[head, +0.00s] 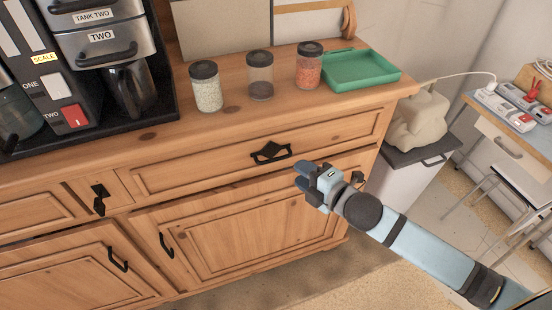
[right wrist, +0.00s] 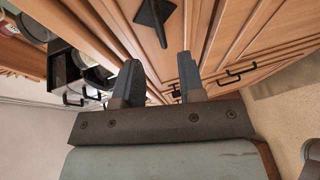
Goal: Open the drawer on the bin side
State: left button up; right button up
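The wide wooden drawer (head: 215,168) on the right of the dresser, the side nearest the bin, looks shut. A dark diamond-shaped handle (right wrist: 154,16) shows beyond the fingertips there. My left gripper is not in view.
Three lidded jars (head: 260,75) and a green tray (head: 360,68) stand on the dresser top. The bin's grey lid (head: 425,153) carries a beige bag (head: 418,120), right of the dresser. Cupboard doors (head: 240,228) are below the drawer. Dispensers (head: 105,40) stand at left.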

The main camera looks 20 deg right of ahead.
aim_at(277, 158)
jog(key=x, duration=0.9)
jog(key=shift+w+a, duration=0.1)
jog(key=shift+a, duration=0.05)
grip_shut()
